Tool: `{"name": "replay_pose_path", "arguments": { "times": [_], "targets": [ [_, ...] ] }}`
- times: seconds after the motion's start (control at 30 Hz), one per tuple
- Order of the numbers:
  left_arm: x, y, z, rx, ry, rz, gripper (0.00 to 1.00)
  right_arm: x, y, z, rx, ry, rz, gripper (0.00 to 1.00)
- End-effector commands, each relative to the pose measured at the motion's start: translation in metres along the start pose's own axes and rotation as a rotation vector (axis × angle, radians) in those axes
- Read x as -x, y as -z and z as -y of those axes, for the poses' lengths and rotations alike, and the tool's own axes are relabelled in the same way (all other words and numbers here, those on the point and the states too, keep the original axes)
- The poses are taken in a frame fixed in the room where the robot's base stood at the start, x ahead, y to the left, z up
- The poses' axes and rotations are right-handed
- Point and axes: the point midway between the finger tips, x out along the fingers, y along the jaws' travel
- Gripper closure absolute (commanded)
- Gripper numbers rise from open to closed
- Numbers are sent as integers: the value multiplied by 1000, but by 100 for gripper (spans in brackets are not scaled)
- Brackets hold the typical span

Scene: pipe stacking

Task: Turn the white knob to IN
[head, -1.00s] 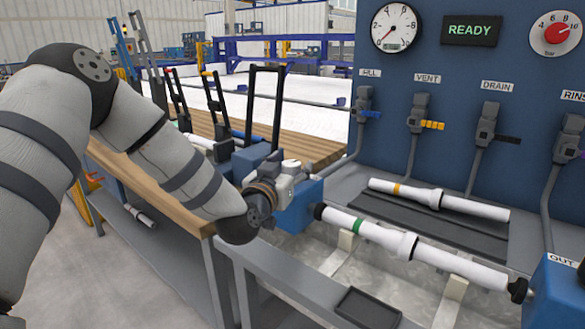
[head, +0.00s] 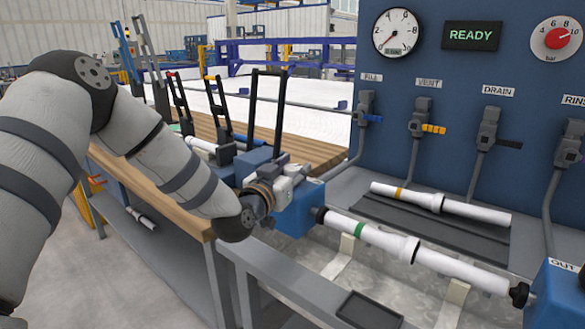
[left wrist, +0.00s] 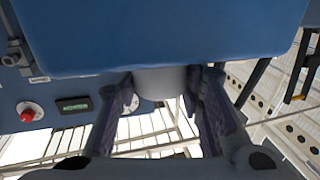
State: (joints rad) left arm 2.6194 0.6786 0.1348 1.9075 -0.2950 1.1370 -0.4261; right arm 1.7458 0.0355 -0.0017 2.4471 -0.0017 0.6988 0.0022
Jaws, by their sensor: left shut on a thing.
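My left gripper (head: 297,181) is at the blue block (head: 298,222) at the left end of the pipe line. In the left wrist view, the pale white knob (left wrist: 160,80) projects from the blue block (left wrist: 160,35) between the two dark fingers of my left gripper (left wrist: 160,100). The fingers are shut on it. In the head view the gripper covers the knob, and no IN label can be read. My right gripper is not in view.
A white pipe with a green band (head: 385,240) runs from the blue block to another blue block (head: 557,297) marked OUT. A second white pipe (head: 440,203) lies behind it. Several valves line the blue panel (head: 460,70), whose display (head: 472,36) reads READY.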

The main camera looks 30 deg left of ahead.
Motion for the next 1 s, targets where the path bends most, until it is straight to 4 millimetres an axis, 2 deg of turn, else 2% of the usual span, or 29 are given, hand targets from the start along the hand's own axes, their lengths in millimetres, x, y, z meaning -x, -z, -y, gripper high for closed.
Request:
{"name": "replay_pose_path", "arguments": {
  "times": [0.23, 0.47, 0.67, 1.0],
  "targets": [
    [0, 2, 2, 1, -190, 0, 94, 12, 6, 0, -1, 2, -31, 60],
    [0, -2, 3, -3, -407, 6, 93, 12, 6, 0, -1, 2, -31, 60],
    [-1, -6, 3, -7, -595, 9, 93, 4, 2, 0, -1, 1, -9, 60],
    [-1, -9, 1, -4, -861, 11, 93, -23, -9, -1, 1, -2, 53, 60]
  ]
}}
